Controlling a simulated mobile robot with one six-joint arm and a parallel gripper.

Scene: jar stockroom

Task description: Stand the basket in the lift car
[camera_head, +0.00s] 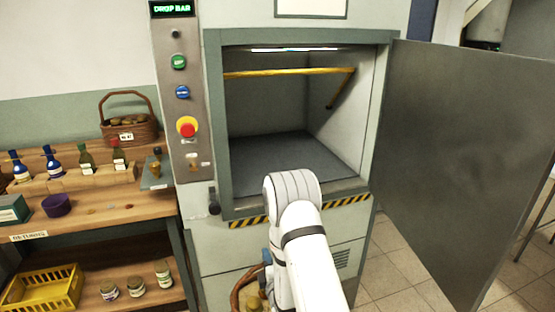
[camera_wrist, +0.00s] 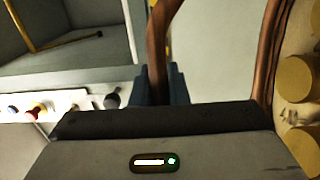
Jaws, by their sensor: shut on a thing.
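The lift car (camera_head: 290,160) is open, with an empty grey floor. A yellow bar (camera_head: 285,73) runs across the upper part of its opening. A brown basket (camera_head: 238,291) with jars hangs low in front of the lift, mostly hidden behind my white arm. In the wrist view my gripper (camera_wrist: 162,85) is shut on the basket's brown handle (camera_wrist: 157,45). Round tan lids (camera_wrist: 300,78) show at the right of that view.
The grey lift door (camera_head: 465,160) stands swung open to the right. The control panel (camera_head: 183,100) has a display reading "DROP BAR" and a red stop button. A wooden shelf at left holds another basket (camera_head: 132,128), bottles and a yellow crate (camera_head: 42,290).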

